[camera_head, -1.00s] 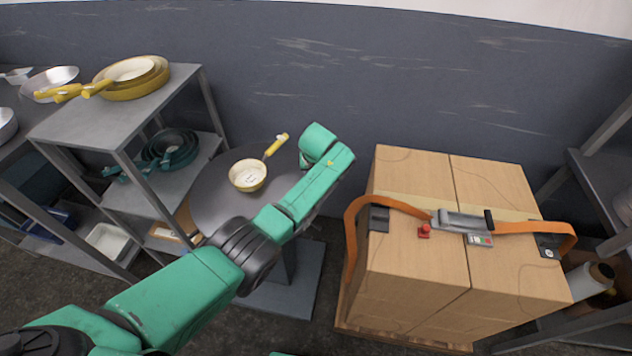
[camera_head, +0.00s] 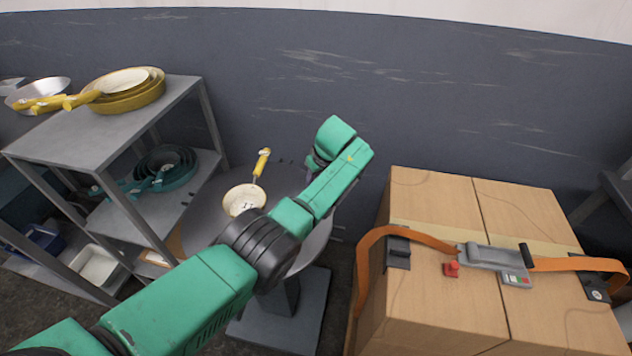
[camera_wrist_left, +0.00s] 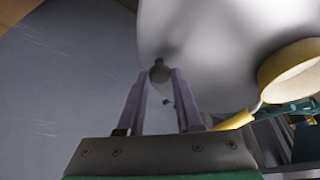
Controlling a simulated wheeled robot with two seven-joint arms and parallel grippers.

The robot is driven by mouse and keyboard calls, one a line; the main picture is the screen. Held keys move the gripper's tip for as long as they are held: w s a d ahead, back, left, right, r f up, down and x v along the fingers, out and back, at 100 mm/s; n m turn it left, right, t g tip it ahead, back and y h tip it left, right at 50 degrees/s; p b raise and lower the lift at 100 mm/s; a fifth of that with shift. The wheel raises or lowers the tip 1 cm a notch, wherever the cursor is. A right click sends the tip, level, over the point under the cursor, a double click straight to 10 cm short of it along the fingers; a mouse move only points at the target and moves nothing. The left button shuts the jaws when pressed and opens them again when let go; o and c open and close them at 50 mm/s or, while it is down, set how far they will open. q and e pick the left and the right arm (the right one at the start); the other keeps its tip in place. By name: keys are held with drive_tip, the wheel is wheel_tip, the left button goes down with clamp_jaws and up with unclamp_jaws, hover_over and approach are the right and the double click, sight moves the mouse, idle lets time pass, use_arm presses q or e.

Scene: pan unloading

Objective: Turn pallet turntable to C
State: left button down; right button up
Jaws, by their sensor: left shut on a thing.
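The turntable (camera_head: 205,232) is a round grey top on a pedestal, partly hidden behind my left arm. A cream pan with a yellow handle (camera_head: 262,163) lies on it, handle toward the wall. Faint dark marks show near the top's far edge, too small to read. In the left wrist view, my left gripper (camera_wrist_left: 157,100) is shut on a small dark knob (camera_wrist_left: 160,72) against a pale grey surface. The yellow pan (camera_wrist_left: 290,72) also shows there at right. In the head view, the left fingers are hidden behind the arm. My right gripper is not in view.
A grey shelf (camera_head: 120,115) with yellow and teal pans stands at left, close to the turntable. Strapped cardboard boxes (camera_head: 440,300) stand at right. A dark grey wall (camera_head: 450,90) is behind.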

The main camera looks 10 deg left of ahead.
use_arm(q)
drive_tip(key=shift+w+a+n+b, duration=0.25)
drive_tip(key=shift+w+n+b, duration=0.05)
drive_tip(key=shift+w, duration=0.1)
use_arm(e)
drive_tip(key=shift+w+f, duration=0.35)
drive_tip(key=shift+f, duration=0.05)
use_arm(q)
drive_tip(key=shift+r, duration=0.1)
drive_tip(key=c, duration=0.6)
unclamp_jaws()
